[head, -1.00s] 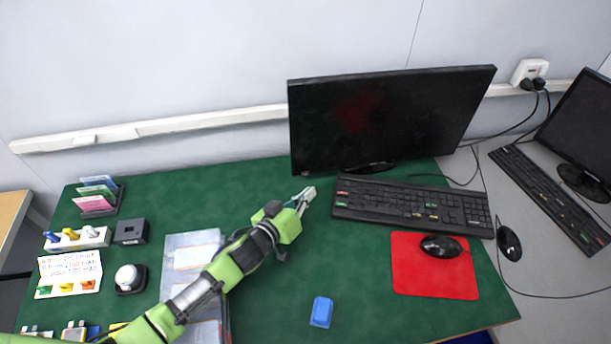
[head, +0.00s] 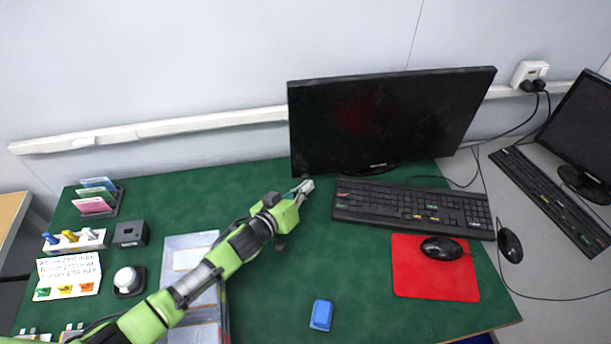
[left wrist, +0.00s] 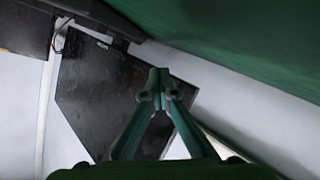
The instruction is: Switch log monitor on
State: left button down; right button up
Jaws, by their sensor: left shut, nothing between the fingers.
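The log monitor (head: 390,120) is a wide black screen at the back of the green desk, dark except for a faint red patch. My left gripper (head: 306,186) is shut and empty, just below the monitor's lower left corner and left of the keyboard. In the left wrist view the shut fingertips (left wrist: 157,80) stand in front of a dark panel (left wrist: 105,95), which looks like the monitor. I cannot tell whether the fingertips touch it. No power button can be made out. My right gripper is not in view.
A black keyboard (head: 412,207) lies right of my gripper, with a mouse (head: 441,248) on a red mat (head: 415,278) in front. A blue block (head: 321,314) lies near the front. A second monitor (head: 585,135) stands far right. Card holders and small items fill the left side.

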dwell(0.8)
pick_arm(q)
jog(key=shift+w, duration=0.4)
jog(key=shift+w+a, duration=0.15)
jog(key=shift+w, duration=0.2)
dwell(0.7)
jog(key=shift+s, duration=0.1)
jog(key=shift+s+p, duration=0.4)
jog(key=shift+s, duration=0.3)
jog(key=shift+s+d, duration=0.3)
jog(key=shift+s, duration=0.15)
jog(key=shift+s+d+p, duration=0.2)
jog(key=shift+s+p, duration=0.25)
jog(key=shift+s, duration=0.55)
jog(key=shift+s+d+p, duration=0.15)
jog(key=shift+s+p, duration=0.3)
jog(key=shift+s, duration=0.55)
